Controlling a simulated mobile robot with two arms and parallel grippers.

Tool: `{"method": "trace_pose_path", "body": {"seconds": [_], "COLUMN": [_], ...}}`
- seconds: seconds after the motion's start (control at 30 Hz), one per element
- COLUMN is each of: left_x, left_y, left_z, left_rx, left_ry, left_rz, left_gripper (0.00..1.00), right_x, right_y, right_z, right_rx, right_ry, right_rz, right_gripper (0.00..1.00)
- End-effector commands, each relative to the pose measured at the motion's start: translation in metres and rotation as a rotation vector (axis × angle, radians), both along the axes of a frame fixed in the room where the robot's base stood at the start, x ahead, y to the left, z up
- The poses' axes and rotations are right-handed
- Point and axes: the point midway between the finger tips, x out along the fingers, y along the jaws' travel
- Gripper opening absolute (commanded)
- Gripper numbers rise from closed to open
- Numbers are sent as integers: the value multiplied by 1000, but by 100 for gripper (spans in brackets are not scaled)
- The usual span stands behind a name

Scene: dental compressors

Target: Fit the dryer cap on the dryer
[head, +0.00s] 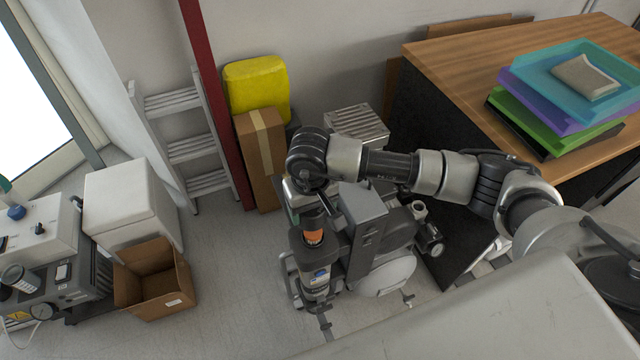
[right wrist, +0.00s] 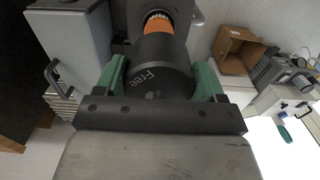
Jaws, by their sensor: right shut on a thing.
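My right gripper (head: 302,211) points down over the compressor in the head view. In the right wrist view its green fingers (right wrist: 161,78) are shut on the sides of the black dryer cap (right wrist: 158,66), a round part with the word "Free" on it. The cap (head: 312,217) is partly hidden by my wrist in the head view. The dryer (head: 316,275) is a dark upright cylinder with an orange part (head: 313,237) at its top, just by the cap. The orange part also shows beyond the cap in the right wrist view (right wrist: 157,26). I cannot tell whether they touch. My left gripper is not in view.
The grey compressor cabinet (head: 363,230) stands close beside the dryer. An open cardboard box (head: 160,285) and a white cabinet (head: 125,208) are at left. A wooden desk (head: 450,65) with stacked trays (head: 545,75) is at right. Floor between box and compressor is clear.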

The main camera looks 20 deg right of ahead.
Motion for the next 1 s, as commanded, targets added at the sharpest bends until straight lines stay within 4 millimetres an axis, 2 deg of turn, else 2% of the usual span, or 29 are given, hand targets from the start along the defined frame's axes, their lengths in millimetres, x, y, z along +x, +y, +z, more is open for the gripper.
{"method": "trace_pose_path", "body": {"seconds": [0.17, 0.6, 1.0], "left_x": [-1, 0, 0], "left_y": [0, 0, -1], "left_z": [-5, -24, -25], "left_rx": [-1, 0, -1], "left_ry": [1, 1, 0], "left_rz": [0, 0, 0], "left_gripper": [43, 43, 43], "right_x": [-1, -1, 0], "right_y": [1, 0, 0], "right_z": [-9, -50, -53], "right_rx": [0, -1, 0], "right_ry": [1, 1, 0], "right_rz": [0, 0, 0], "right_gripper": [43, 43, 43]}}
